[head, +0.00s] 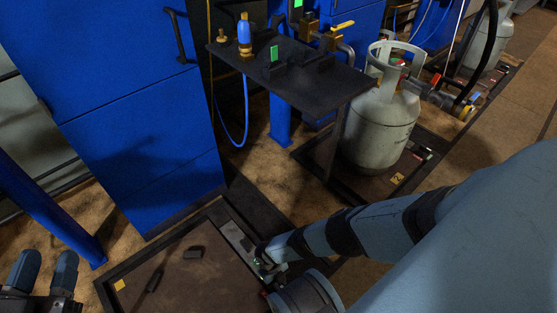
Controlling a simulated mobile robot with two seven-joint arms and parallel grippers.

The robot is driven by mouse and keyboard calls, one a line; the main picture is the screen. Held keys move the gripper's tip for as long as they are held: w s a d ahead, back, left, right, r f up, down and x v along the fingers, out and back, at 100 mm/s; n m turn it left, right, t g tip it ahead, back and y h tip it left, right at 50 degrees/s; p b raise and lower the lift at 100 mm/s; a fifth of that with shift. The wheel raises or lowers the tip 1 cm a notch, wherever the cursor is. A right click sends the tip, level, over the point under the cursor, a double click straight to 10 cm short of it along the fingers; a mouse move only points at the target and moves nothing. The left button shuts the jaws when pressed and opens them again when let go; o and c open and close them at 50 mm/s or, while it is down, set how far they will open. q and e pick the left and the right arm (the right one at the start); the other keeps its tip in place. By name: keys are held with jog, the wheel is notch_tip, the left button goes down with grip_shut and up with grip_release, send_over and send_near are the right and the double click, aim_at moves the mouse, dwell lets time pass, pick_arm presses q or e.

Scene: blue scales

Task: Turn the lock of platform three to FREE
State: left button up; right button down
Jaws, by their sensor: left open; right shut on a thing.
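A low platform (185,262) with a brown top and a dark frame lies at the bottom of the head view. Its yellow tag (119,285) is too small to read here. A grey strip (236,236) runs along its right side. My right gripper (266,262) reaches down at the near end of this strip and is shut on a small part, seemingly the platform's lock. The fingers and arm hide most of that part, so its FREE or locked setting cannot be read. My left gripper (45,272) is open and empty at the bottom left corner, apart from the platform.
A platform tagged 2 (397,178) bears a grey gas cylinder (380,125). A dark shelf (300,80) with valve fittings stands beside it. A blue cabinet (130,90) rises behind the near platform.

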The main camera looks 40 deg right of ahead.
jog(key=shift+n, duration=0.3)
jog(key=c, duration=1)
grip_release()
jog(key=shift+c, duration=0.2)
